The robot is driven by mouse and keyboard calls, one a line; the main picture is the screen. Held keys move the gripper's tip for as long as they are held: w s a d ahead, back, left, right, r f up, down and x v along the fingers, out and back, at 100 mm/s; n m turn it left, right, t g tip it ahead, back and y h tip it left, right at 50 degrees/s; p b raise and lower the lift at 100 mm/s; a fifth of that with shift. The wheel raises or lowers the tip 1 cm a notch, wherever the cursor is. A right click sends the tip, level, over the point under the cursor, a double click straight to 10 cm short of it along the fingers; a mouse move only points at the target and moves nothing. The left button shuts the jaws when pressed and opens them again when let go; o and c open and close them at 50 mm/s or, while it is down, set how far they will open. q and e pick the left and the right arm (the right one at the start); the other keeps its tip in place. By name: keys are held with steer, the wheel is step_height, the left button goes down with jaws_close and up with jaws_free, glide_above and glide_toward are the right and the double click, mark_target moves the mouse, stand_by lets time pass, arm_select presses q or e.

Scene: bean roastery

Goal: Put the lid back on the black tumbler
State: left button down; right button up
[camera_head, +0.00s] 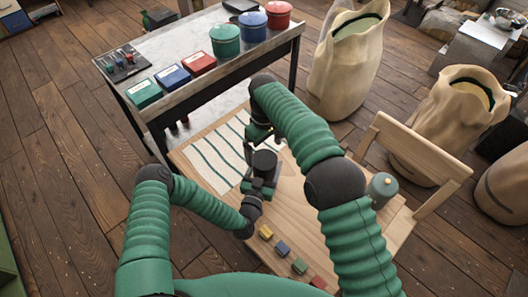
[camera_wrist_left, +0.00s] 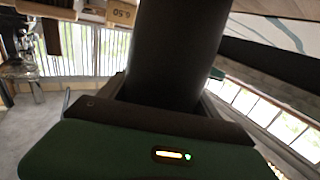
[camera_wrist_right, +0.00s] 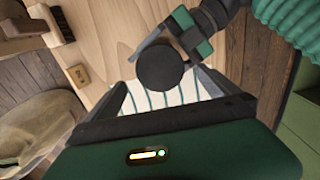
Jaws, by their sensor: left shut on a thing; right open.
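The black tumbler (camera_head: 264,160) stands upright over the wooden table, beside the striped cloth. My left gripper (camera_head: 262,186) is shut around its body. In the left wrist view the dark tumbler wall (camera_wrist_left: 165,55) fills the space between the fingers. My right gripper (camera_head: 258,134) is open, just above and behind the tumbler in the head view. In the right wrist view the tumbler's round dark top (camera_wrist_right: 160,67) shows near the open fingertips of my right gripper (camera_wrist_right: 167,88). I cannot tell whether that top is a lid or the open mouth. No separate lid is visible.
The striped cloth (camera_head: 205,165) lies on the wooden table (camera_head: 305,225). Small yellow (camera_head: 266,232), blue (camera_head: 283,248), green (camera_head: 299,266) and red (camera_head: 318,282) blocks line the near edge. A side table (camera_head: 180,50) holds pots and boxes.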

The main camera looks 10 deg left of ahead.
mark_target(264, 159)
steer(key=shift+c, duration=0.3)
step_height(264, 159, up, 4)
steer(key=shift+f, duration=0.25)
step_height(264, 159, down, 8)
steer(key=shift+f, duration=0.1)
stand_by(0.4)
steer(key=c, duration=1.4)
steer(key=o, duration=1.5)
steer(key=shift+c, duration=0.2)
